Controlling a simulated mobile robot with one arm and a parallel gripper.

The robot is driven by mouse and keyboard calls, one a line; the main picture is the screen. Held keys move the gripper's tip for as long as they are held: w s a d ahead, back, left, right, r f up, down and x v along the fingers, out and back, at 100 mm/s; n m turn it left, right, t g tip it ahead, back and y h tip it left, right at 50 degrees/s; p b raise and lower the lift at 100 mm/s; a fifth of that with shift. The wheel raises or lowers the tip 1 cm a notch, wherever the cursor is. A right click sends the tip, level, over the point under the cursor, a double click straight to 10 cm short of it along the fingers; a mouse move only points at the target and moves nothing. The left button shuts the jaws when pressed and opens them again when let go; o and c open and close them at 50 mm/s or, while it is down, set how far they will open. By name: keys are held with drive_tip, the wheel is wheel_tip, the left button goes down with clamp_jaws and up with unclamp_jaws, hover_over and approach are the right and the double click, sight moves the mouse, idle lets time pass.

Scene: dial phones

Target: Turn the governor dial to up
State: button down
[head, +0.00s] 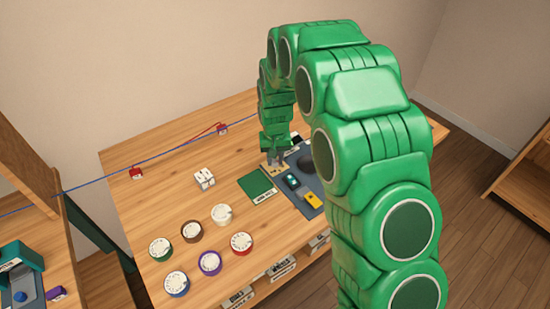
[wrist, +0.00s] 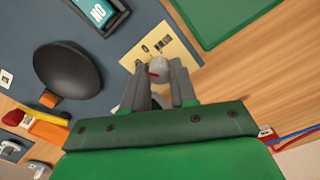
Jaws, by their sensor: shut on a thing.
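A small grey knob (wrist: 158,66) with a red mark stands on a cream plate (wrist: 180,50) with dark printing; I take it to be the governor dial. The print is too small to read. My gripper (wrist: 160,78) is shut on the knob, one finger on each side, and hides part of it. The red mark shows between the fingers; which way it points is hard to tell. In the head view my gripper (head: 275,157) is over the cream plate (head: 266,166), and the knob cannot be made out there.
A dark panel (head: 303,205) beside the plate carries a teal device (head: 291,181), a yellow one (head: 312,200) and a black round thing (wrist: 68,78). A green mat (head: 257,186) lies left of it. Several coloured round dials and a white block (head: 204,178) stand farther left.

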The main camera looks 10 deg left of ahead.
sight(275, 161)
drive_tip(key=shift+n, duration=0.9)
drive_tip(key=c, duration=0.9)
unclamp_jaws()
drive_tip(key=shift+r, duration=0.1)
wheel_tip(275, 161, up, 7)
drive_tip(key=shift+r, duration=0.3)
